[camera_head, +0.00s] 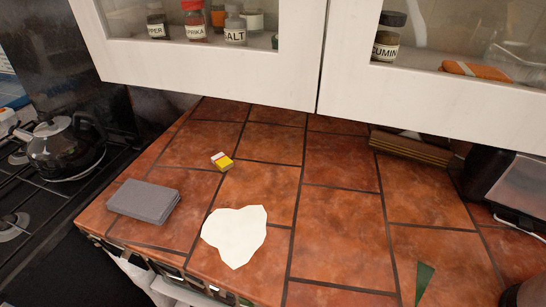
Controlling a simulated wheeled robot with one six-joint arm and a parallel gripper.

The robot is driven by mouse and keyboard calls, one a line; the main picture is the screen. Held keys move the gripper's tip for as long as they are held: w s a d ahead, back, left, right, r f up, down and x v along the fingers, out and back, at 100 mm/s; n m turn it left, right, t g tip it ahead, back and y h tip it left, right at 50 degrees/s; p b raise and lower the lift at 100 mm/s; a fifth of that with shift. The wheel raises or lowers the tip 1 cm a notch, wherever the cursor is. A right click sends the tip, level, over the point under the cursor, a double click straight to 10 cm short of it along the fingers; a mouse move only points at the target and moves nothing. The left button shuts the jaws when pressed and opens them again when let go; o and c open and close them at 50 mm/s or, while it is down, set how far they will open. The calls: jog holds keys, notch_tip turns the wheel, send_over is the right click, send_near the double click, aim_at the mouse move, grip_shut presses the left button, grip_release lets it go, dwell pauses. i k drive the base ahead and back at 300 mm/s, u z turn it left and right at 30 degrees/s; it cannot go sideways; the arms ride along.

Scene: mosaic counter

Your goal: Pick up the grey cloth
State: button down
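The grey cloth (144,201) lies on the left part of the tiled counter (342,233), near its left front edge. It looks like a folded, layered flat stack. Nothing covers it. My gripper is not in view.
A white irregular flat piece (235,236) lies right of the cloth, and a small yellow and white box (222,161) lies behind it. A kettle (66,147) stands on the stove at left. White cabinets (222,68) with jars overhang the counter's back. The middle counter is clear.

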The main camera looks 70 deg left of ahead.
aim_at(152, 204)
jog(key=u, duration=3)
jog(key=k, duration=0.5)
jog(key=u, duration=1.75)
jog(key=i, duration=0.75)
jog(key=z, duration=1.25)
jog(key=i, duration=0.5)
jog(key=z, duration=0.05)
